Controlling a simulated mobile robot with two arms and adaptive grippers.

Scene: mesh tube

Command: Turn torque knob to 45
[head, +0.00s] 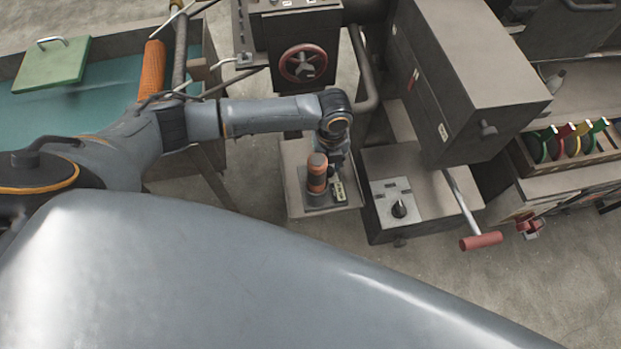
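A small black knob (399,209) sits on a light plate (392,193) on top of a low dark box. Its pointer and markings are too small to read. I cannot tell for sure whether it is the torque knob. An orange-and-dark cylinder (317,174) stands on a dark base on the grey box to its left, with a small pale label (339,191) beside it. My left arm reaches in from the left and bends down there. My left gripper (336,165) is just right of the cylinder, left of the black knob; its fingers are not clear. My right gripper is not in view.
A red handwheel (303,63) is on the machine behind. A large grey box (480,70) overhangs at right. A red-handled lever (481,241) sticks out to the front right. A rack of coloured rings (565,143) stands far right. Bare floor shows at front right.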

